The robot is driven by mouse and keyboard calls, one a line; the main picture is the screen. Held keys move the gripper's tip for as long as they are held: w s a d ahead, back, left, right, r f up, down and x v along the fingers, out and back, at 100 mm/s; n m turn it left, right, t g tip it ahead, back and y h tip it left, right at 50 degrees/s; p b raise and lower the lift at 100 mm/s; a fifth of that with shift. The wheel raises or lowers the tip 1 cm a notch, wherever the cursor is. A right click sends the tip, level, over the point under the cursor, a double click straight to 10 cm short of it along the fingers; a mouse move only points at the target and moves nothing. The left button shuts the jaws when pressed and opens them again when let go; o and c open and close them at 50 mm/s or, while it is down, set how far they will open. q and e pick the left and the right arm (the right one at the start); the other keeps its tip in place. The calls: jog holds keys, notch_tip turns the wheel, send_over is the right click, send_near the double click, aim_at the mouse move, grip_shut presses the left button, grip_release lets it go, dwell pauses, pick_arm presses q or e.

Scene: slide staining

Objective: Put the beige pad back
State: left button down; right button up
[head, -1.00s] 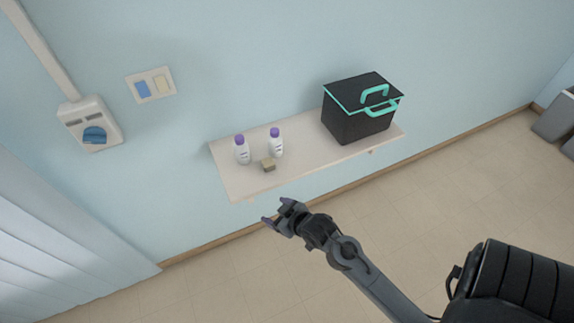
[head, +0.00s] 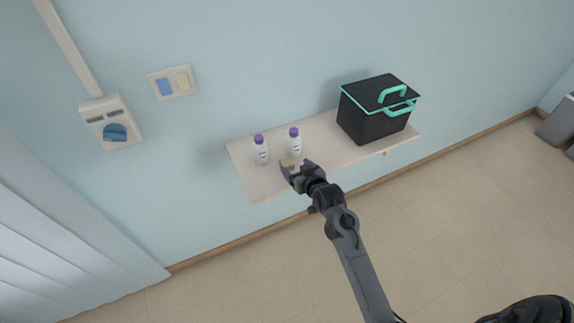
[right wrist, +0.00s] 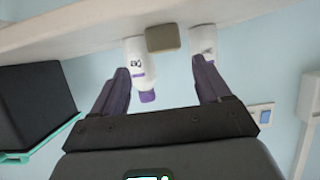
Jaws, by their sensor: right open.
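The beige pad (head: 287,162) is a small block on the wall shelf (head: 246,182), near its front edge and in front of two white bottles. My right gripper (head: 298,168) is at the shelf's front edge, close to the pad and partly covering it. In the right wrist view the pad (right wrist: 163,38) lies ahead of the open fingers (right wrist: 163,72), roughly between them, and nothing is held. Whether a finger touches the pad cannot be told. My left gripper is not in view.
Two white bottles with purple caps, a left one (head: 260,152) and a right one (head: 295,143), stand beside the pad. A black box with teal handles (head: 372,112) fills the shelf's right end. The shelf between the right bottle and the box is clear.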

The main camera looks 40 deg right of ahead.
aim_at(287, 161)
jog(key=x, duration=0.3)
jog(key=a+x, duration=0.1)
jog(key=shift+w+d+f, duration=0.15)
jog(key=shift+w+f, duration=0.05)
jog(key=shift+w, duration=0.25)
jog(key=shift+w+d+f, duration=0.15)
jog(key=shift+w, duration=0.15)
jog(key=shift+c, duration=0.4)
jog(key=c, duration=1)
jog(key=shift+c, duration=0.2)
